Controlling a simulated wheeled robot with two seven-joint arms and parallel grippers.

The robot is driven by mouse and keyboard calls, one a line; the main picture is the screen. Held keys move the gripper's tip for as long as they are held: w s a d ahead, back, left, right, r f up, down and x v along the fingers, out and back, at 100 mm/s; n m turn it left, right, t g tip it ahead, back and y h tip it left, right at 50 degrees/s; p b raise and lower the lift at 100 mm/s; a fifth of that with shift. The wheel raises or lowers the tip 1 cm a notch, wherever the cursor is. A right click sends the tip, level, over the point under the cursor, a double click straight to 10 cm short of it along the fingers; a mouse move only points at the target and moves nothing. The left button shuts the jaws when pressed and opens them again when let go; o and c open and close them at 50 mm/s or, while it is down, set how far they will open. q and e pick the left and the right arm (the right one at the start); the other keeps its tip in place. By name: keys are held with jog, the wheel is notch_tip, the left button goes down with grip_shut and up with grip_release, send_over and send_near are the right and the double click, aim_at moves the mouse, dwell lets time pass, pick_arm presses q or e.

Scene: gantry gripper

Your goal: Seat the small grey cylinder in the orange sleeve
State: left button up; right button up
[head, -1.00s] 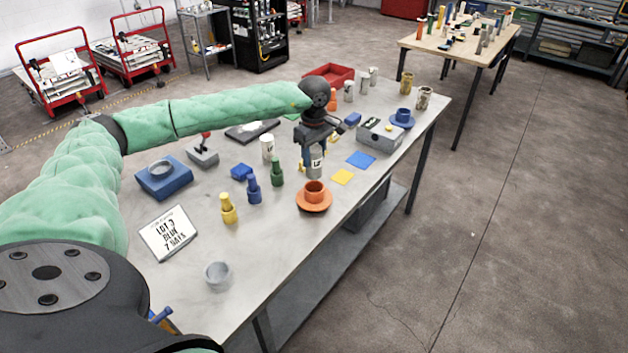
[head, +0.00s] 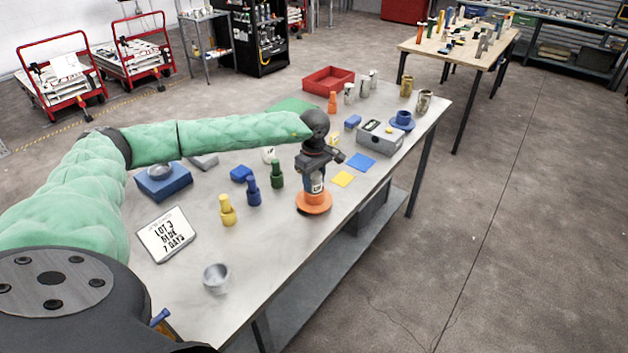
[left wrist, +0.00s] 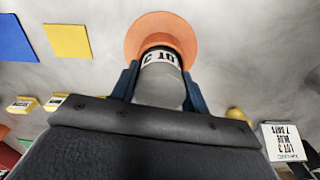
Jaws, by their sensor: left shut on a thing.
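The small grey cylinder (head: 317,185) has a white label with dark print. My left gripper (head: 316,176) is shut on it, pointing down, with its blue fingers on either side. The orange sleeve (head: 314,206), with a wide round flange, stands on the table directly below. The cylinder's lower end is at the sleeve's mouth; how deep it sits is hidden. In the left wrist view the cylinder (left wrist: 159,88) is between the fingers (left wrist: 158,80), in front of the orange flange (left wrist: 160,20). My right gripper is not in view.
Blue (head: 360,161) and yellow (head: 343,179) squares lie right of the sleeve. Green (head: 277,177), blue (head: 253,193) and yellow (head: 228,213) bottle-shaped pieces stand to its left. A grey box (head: 380,135) is behind.

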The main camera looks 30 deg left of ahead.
pick_arm(q)
jog(key=o, duration=1.4)
jog(key=shift+o, duration=0.2)
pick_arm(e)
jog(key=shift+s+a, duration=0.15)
pick_arm(q)
jog(key=shift+r, duration=0.1)
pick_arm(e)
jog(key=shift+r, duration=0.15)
pick_arm(q)
jog(key=shift+r, duration=0.1)
jog(key=shift+r+b, duration=0.9)
jog(key=shift+r, duration=0.05)
notch_tip(320, 180, up, 8)
jog(key=b, duration=0.3)
jog(key=shift+r+b, duration=0.15)
jog(key=shift+b, duration=0.25)
jog(key=shift+r, duration=0.75)
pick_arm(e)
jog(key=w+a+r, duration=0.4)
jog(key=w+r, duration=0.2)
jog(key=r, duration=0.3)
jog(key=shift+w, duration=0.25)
